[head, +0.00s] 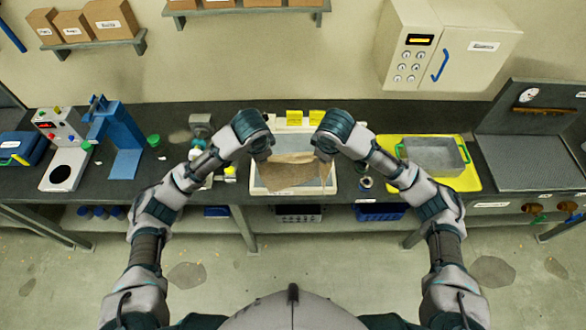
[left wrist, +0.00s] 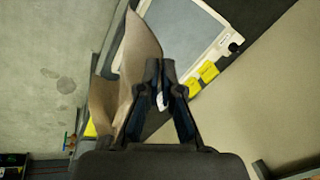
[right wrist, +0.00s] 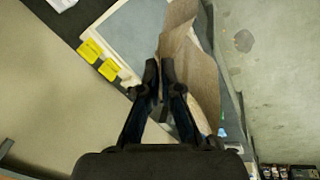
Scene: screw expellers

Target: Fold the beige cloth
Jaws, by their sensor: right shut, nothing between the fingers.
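The beige cloth (head: 290,173) hangs between my two grippers above a white-rimmed tray (head: 258,190) on the dark bench. In the left wrist view the cloth (left wrist: 130,70) stands up beside my left gripper (left wrist: 160,64) and reaches its fingertips. These fingertips are close together; whether they pinch the cloth is unclear. In the right wrist view the cloth (right wrist: 192,70) lies beside and beyond my right gripper (right wrist: 160,64), which is shut with nothing between its fingers. In the head view the fingertips are mostly hidden by my wrists.
Two yellow tags (head: 295,117) stand at the tray's back edge. A yellow tray with a grey metal bin (head: 432,155) is to the right. A blue stand (head: 120,135) and a white device (head: 65,160) are to the left. A white wall cabinet (head: 440,50) hangs at upper right.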

